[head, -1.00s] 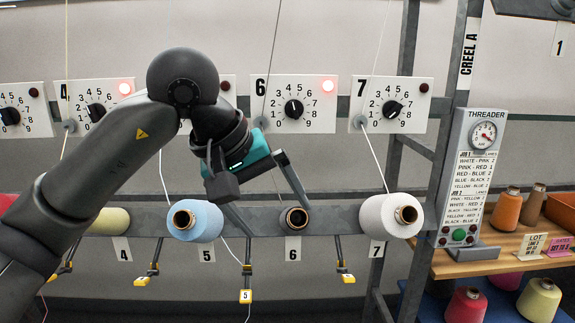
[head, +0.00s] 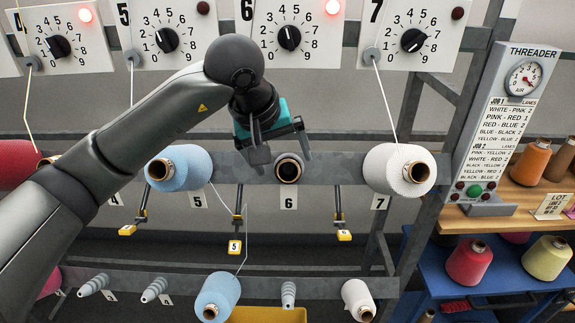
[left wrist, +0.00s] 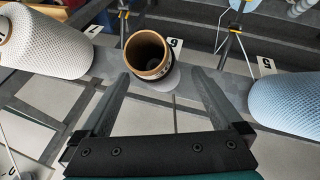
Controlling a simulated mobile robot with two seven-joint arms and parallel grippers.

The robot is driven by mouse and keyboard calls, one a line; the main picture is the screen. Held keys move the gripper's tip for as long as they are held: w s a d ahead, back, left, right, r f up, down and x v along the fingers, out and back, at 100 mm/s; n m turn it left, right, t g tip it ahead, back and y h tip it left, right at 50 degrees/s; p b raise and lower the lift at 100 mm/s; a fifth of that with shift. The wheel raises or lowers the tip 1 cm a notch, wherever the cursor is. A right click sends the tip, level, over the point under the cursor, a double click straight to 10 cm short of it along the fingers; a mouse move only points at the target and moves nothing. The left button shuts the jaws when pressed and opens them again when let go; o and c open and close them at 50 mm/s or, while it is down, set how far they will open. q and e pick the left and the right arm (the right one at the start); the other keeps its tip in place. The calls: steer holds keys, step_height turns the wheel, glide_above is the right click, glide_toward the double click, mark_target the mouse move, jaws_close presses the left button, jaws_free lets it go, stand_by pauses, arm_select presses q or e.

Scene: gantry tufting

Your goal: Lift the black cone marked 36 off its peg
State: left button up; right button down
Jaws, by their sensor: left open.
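A small black cone with a brown tube mouth (head: 289,168) sits on the rail at the position labelled 6. Its mouth faces outward, and no 36 can be read on it. In the left wrist view the cone (left wrist: 150,57) lies just beyond the fingertips, near the middle of the gap. My left gripper (head: 282,158) is open and empty, with a finger towards either side of the cone and apart from it. The peg is hidden inside the cone. My right gripper is not in view.
A blue cone (head: 180,168) sits left at position 5 and a white cone (head: 399,170) right at position 7. Below are a lower rail with cones and a yellow bin (head: 268,315). The threader panel (head: 497,130) and a wooden shelf (head: 470,221) stand right.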

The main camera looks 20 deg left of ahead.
mark_target(286, 165)
arm_select(q)
steer(key=x, duration=0.4)
steer(key=shift+w+d+f+p, duration=0.1)
steer(key=shift+w+f+p, duration=0.1)
steer(key=shift+f+p, duration=0.15)
jaws_close()
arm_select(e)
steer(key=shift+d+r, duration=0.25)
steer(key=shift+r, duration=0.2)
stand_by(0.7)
arm_select(q)
steer(key=shift+r, duration=0.1)
steer(key=shift+s+d+r, duration=0.1)
steer(key=shift+s+r, duration=0.2)
steer(key=shift+s, duration=0.05)
steer(key=shift+s+r, duration=0.1)
steer(key=shift+s, duration=0.05)
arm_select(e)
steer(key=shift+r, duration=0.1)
